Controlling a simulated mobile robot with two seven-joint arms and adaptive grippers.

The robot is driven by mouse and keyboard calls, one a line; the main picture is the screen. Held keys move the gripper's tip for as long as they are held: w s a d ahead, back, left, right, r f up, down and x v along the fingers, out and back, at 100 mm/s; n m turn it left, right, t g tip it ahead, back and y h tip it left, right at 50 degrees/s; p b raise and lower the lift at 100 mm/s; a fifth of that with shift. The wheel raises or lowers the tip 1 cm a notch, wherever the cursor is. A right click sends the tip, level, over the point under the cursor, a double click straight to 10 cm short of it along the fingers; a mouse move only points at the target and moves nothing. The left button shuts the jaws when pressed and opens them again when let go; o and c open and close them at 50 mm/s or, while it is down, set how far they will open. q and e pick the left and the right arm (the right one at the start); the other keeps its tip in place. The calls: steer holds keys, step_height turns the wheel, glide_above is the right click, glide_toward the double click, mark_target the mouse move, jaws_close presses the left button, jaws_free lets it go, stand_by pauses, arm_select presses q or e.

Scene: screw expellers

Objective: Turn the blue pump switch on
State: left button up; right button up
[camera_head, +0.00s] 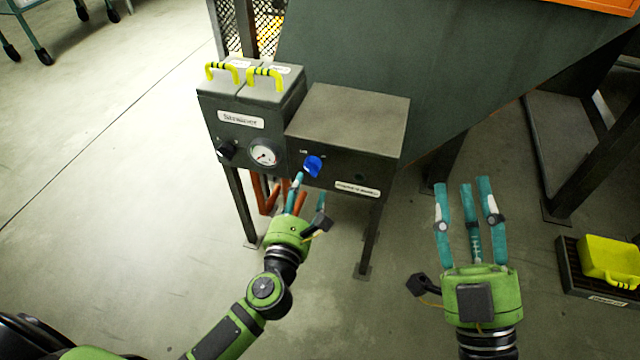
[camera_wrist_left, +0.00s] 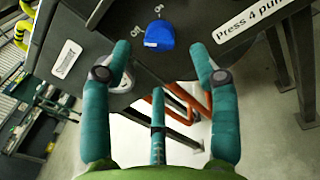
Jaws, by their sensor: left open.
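The blue pump switch (camera_head: 313,166) is a knob on the front face of the right-hand grey control box (camera_head: 352,120). In the left wrist view the blue switch (camera_wrist_left: 159,34) lies ahead of the fingers, between and beyond their tips, with small white lettering beside it. My left gripper (camera_head: 308,190) is just below and in front of the switch, open and empty, apart from it as far as I can see. Its fingers also show in the left wrist view (camera_wrist_left: 162,70). My right gripper (camera_head: 466,192) is open and empty, out over the floor to the right.
The left box (camera_head: 238,125) has a gauge (camera_head: 263,153), a black knob (camera_head: 228,150) and yellow-black handles (camera_head: 264,75) on top. Red pipes (camera_head: 268,195) run beneath. A yellow container (camera_head: 610,260) stands at the right.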

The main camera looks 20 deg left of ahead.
mark_target(310, 171)
arm_select(q)
steer(key=w, duration=0.6)
steer(key=shift+a+b, duration=0.2)
steer(key=shift+b, duration=0.2)
steer(key=shift+w, duration=0.2)
arm_select(e)
steer(key=s+r+y, duration=0.1)
steer(key=s+r+n+t+y, duration=0.1)
steer(key=s+r+t+y, duration=0.1)
steer(key=r, duration=0.1)
steer(key=shift+s+a, duration=0.25)
steer(key=shift+s, duration=0.15)
arm_select(q)
steer(key=c, duration=1.1)
